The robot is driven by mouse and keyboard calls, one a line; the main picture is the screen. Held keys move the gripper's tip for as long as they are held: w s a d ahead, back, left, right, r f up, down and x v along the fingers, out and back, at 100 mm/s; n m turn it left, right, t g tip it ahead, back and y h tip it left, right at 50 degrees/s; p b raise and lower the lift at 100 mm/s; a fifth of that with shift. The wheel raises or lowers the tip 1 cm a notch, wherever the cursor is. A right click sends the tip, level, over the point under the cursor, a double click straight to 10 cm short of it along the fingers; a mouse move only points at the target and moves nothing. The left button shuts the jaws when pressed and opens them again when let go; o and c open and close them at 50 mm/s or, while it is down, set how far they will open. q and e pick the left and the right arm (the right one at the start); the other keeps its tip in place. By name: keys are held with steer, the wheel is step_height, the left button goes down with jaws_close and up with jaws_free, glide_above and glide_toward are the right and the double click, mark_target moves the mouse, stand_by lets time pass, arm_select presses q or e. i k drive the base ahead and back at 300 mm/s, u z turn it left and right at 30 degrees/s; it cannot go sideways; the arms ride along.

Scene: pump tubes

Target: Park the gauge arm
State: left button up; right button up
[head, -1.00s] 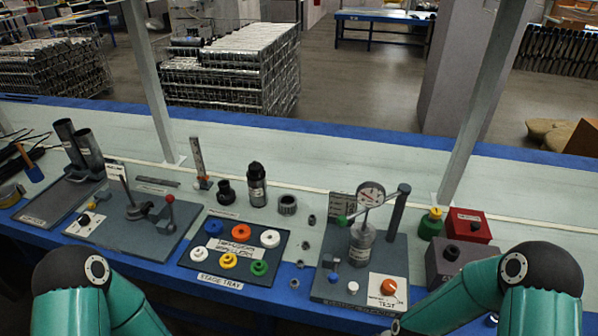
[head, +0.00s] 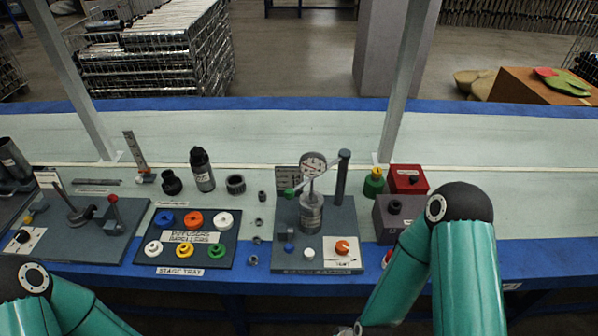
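The gauge arm (head: 326,173) is a thin pale bar reaching from a dark upright post (head: 342,180) towards the left, with a green knob (head: 289,193) at its free end. A round white dial gauge (head: 313,164) sits on it, above a grey metal cylinder (head: 311,215) on the dark test stand plate (head: 335,215). The arm passes over the cylinder; whether the gauge touches it I cannot tell. My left gripper is also out of view.
An orange knob (head: 342,247), a white button (head: 309,253) and a blue button (head: 289,248) are at the plate's front. The stage tray (head: 187,265) lies left.

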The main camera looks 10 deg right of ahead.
mark_target(316, 159)
steer(key=u, duration=1.1)
steer(key=i, duration=0.15)
steer(key=z, duration=2.8)
steer(key=k, duration=1.35)
steer(key=u, duration=1.2)
steer(key=i, duration=1)
